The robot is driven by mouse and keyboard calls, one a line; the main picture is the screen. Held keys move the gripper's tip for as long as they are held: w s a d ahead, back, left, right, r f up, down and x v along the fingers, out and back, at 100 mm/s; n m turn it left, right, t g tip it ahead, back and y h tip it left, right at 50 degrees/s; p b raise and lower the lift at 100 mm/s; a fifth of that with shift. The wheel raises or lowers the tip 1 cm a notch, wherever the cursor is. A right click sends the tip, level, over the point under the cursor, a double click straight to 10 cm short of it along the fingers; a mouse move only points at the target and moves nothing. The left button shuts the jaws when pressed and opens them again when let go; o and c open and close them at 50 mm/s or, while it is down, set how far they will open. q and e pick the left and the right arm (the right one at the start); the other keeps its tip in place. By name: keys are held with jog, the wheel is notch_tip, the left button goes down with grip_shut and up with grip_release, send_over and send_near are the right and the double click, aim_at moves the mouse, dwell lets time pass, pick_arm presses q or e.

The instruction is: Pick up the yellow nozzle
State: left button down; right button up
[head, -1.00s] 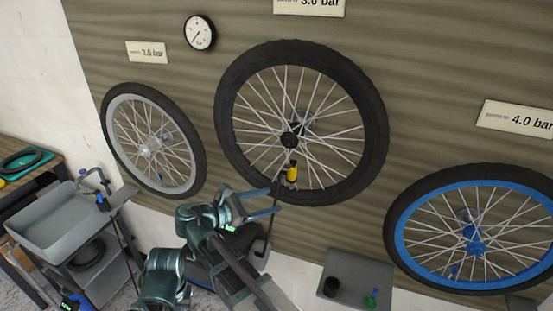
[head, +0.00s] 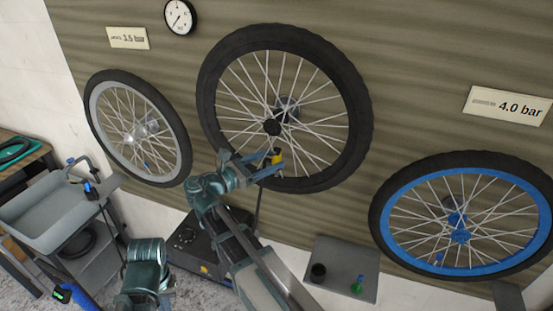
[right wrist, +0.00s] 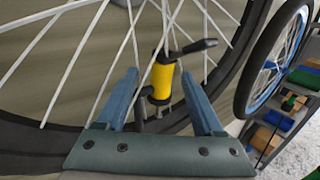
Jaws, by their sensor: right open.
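The yellow nozzle (head: 276,159) hangs upright in front of the lower spokes of the middle wheel. It also shows in the right wrist view (right wrist: 161,80) as a yellow sleeve with black ends and a dark lever at its top. My right gripper (head: 268,164) is open. Its two blue fingers stand on either side of the nozzle in the right wrist view, with gaps visible on both sides. My left gripper's fingers do not show clearly; a blue part with a green display (head: 66,294) at the lower left may belong to it.
The middle wheel (head: 355,100) is close behind the nozzle. A grey-rimmed wheel (head: 97,90) is left, a blue-rimmed wheel (head: 385,215) right. A black box (head: 190,240) stands below. A grey shelf (head: 340,265) holds small items. A grey tray (head: 35,220) is at left.

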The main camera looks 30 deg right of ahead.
jog(key=d, duration=0.5)
jog(key=shift+w+d+r, duration=0.15)
jog(key=shift+w+d, duration=0.1)
grip_shut()
dwell(0.4)
